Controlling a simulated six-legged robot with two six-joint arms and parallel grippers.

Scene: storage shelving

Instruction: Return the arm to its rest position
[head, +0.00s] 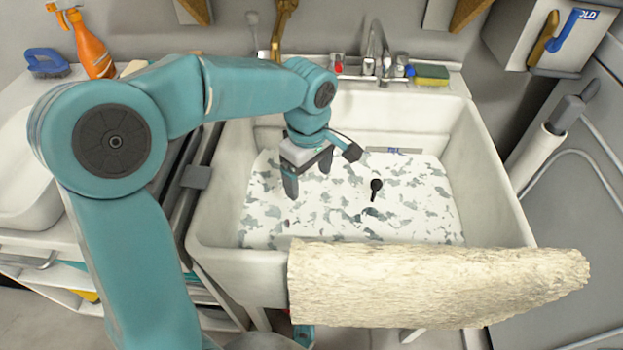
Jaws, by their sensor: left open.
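My left arm, teal with dark joint caps, comes in from the left and bends over the sink (216,218). My left gripper (308,182) points down above the foamy water (410,210) on the sink's left side. Its dark fingers are apart and nothing shows between them. A small black object (375,187) sits in the foam to the right of the gripper. My right gripper is not in the picture.
A cream textured cloth (430,285) hangs over the sink's front edge. The faucet (378,50) and a yellow-green sponge (432,74) are at the back rim. An orange spray bottle (90,45) and a blue brush (46,62) stand at the back left.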

